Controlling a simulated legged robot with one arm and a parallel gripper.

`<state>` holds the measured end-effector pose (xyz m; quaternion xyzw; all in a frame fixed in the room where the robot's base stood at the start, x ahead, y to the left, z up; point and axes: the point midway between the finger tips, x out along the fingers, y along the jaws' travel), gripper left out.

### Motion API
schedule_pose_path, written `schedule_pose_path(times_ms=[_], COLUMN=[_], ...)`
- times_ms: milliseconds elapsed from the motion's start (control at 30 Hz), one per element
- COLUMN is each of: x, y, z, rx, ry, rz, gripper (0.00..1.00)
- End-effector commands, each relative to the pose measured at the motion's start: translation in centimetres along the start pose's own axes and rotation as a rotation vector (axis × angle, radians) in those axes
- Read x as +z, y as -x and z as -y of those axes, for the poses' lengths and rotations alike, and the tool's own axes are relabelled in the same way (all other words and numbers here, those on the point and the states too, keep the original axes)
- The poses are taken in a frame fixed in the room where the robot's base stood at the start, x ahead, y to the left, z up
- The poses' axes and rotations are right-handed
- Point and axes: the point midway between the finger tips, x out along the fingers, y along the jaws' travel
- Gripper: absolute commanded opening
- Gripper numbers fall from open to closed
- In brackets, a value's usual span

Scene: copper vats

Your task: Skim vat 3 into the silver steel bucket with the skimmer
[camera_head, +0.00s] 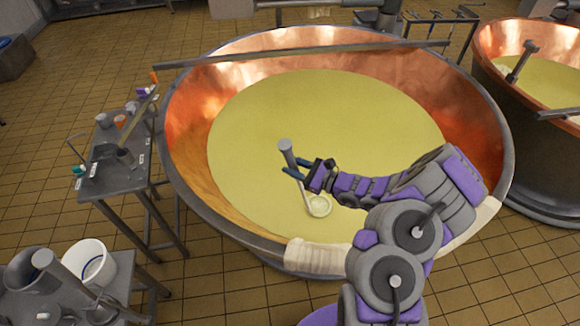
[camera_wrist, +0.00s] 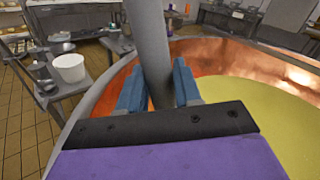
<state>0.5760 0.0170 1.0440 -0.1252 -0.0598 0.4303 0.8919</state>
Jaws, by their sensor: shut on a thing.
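The large copper vat (camera_head: 190,110) in front of me holds pale yellow liquid (camera_head: 330,110); no number on it is readable. My gripper (camera_head: 295,168), with blue fingers, is shut on the grey handle of the skimmer (camera_head: 287,150) above the vat. The skimmer's round head (camera_head: 320,207) is low over the near part of the liquid; I cannot tell whether it touches the surface. In the wrist view the handle (camera_wrist: 148,45) stands between the fingers (camera_wrist: 160,88), and the head is hidden. A grey steel bucket (camera_head: 25,268) stands on the low table at the lower left.
A white bucket (camera_head: 92,268) stands right of the steel one and also shows in the wrist view (camera_wrist: 70,68). A side table (camera_head: 125,178) with several tools and small containers stands left of the vat. A bar (camera_head: 300,53) crosses the vat's far side. Another copper vat (camera_head: 490,45) is at right.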

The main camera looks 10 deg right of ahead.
Motion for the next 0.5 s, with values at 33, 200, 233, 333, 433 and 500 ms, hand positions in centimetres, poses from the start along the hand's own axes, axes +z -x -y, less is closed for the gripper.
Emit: schedule_pose_path(times_ms=[33, 200, 233, 333, 433, 500], x=[1.0, 3.1, 3.5, 4.7, 5.8, 6.6], y=[0.0, -0.1, 0.0, 0.0, 0.0, 0.0], z=[0.3, 0.9, 1.0, 1.4, 1.7, 2.0], rx=[0.0, -0.001, -0.001, -0.001, 0.0, 0.0], ry=[0.001, 0.001, 0.001, 0.002, 0.002, 0.001], rz=[0.002, 0.004, 0.004, 0.003, 0.001, 0.001], gripper=[0.0, 0.0, 0.0, 0.0, 0.0, 0.0])
